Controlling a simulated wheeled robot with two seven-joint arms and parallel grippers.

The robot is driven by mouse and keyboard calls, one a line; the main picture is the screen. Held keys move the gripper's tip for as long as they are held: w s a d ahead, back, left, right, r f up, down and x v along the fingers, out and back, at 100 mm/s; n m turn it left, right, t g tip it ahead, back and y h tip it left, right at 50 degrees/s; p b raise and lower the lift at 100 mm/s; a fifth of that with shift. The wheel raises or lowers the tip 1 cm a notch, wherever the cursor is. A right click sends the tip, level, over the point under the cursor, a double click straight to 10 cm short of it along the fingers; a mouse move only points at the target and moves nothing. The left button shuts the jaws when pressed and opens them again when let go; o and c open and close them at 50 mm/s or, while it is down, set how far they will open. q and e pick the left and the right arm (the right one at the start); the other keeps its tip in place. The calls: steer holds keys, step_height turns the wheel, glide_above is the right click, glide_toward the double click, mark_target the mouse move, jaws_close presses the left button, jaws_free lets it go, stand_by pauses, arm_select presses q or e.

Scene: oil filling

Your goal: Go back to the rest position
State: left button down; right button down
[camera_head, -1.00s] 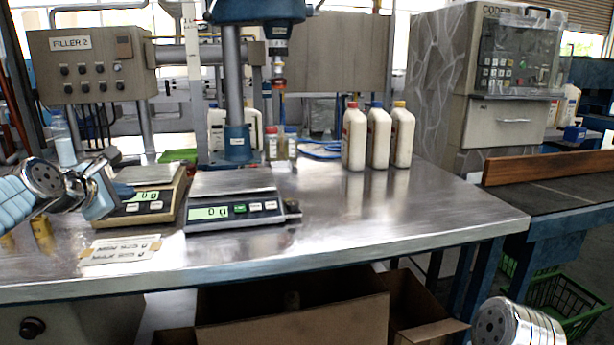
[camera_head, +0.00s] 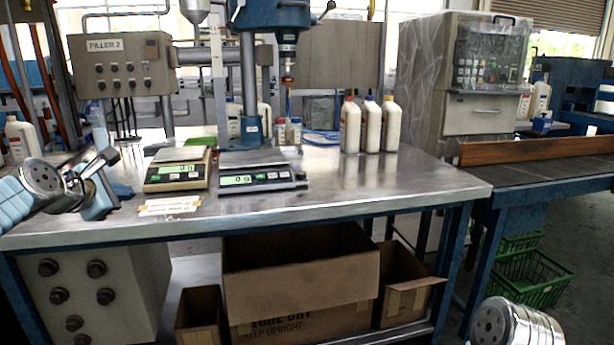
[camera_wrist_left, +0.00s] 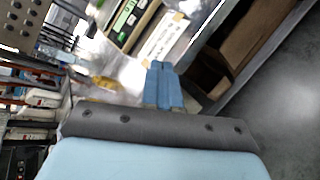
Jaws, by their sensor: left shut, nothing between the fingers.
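My left gripper (camera_head: 108,178) is at the left end of the metal table, left of the scales. It also shows in the left wrist view (camera_wrist_left: 162,72), where its blue fingers are together with nothing between them. A part of my right arm shows at the bottom right; its gripper is out of view.
Two scales, the left (camera_head: 180,170) and the right (camera_head: 255,178), stand on the table (camera_head: 380,185). Several white bottles (camera_head: 370,125) stand behind. Cardboard boxes (camera_head: 300,270) lie below. A conveyor (camera_head: 540,173) and green crates (camera_head: 530,275) are at right.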

arm_select(q)
steer(key=d+f+m+g+h, duration=0.1)
steer(key=d+f+m+g, duration=0.2)
steer(key=f, duration=1)
steer(key=s+d+f+m+g, duration=0.1)
steer(key=d+f+m, duration=0.35)
steer(key=f, duration=0.75)
steer(key=d+f+m+g+h, duration=0.15)
steer(key=d+f, duration=0.45)
steer(key=f, duration=0.7)
steer(key=s+d+f+m+g, duration=0.2)
steer(key=s+d+f+m, duration=0.2)
steer(key=s+f, duration=0.3)
steer(key=s+d+f+m+g, duration=0.2)
steer(key=s+d+f+m, duration=0.1)
steer(key=s+d+f, duration=0.4)
steer(key=s+d+f+m+g, duration=0.1)
steer(key=s+f+m, duration=0.2)
steer(key=s, duration=0.4)
steer(key=s+d+f+m+g, duration=0.1)
steer(key=s+f+m+g, duration=0.1)
steer(key=s+f, duration=0.3)
steer(key=shift+s+d+m, duration=0.25)
steer(key=shift+s+m, duration=0.45)
steer(key=shift+s, duration=0.55)
